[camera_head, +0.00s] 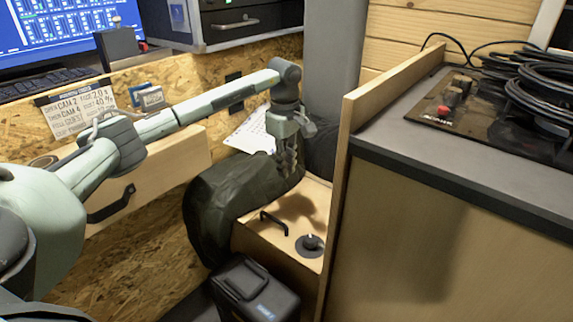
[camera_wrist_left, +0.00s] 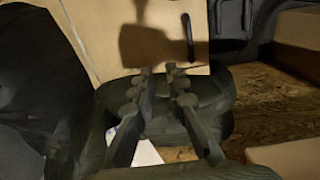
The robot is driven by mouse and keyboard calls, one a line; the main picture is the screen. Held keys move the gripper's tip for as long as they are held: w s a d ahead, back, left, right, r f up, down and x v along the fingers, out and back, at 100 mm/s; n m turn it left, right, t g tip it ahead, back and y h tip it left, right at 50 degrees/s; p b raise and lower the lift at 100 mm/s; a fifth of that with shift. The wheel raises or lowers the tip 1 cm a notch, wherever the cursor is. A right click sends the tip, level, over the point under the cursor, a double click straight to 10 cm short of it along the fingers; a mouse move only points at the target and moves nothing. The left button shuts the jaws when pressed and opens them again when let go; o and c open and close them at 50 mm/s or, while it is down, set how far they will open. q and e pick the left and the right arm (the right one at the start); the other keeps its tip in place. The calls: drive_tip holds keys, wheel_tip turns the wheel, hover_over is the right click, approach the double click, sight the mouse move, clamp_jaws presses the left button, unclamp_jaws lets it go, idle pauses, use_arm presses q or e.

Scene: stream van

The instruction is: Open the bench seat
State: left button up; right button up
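The bench seat (camera_head: 281,234) is a light wooden box with a flat lid, low between the desk and the counter. In the left wrist view the lid (camera_wrist_left: 95,35) is at the top, with the handle (camera_wrist_left: 188,38) upright in the picture. My left gripper (camera_head: 287,172) points down behind the handle, apart from it. Its fingertips (camera_wrist_left: 159,71) stand apart with nothing between them. My right gripper is not in view.
A dark bag (camera_head: 215,205) leans against the left side of the bench. A black case (camera_head: 253,288) stands in front. A wooden panel (camera_head: 338,190) and the counter close off the right. An open-looking desk drawer (camera_head: 150,180) juts out under my left arm.

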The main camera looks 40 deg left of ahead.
use_arm(q)
clamp_jaws()
drive_tip(key=o, duration=0.5)
unclamp_jaws()
drive_tip(key=shift+o, duration=0.2)
drive_tip(key=shift+r, duration=0.15)
wheel_tip(320, 180, up, 12)
drive_tip(key=shift+s, duration=0.2)
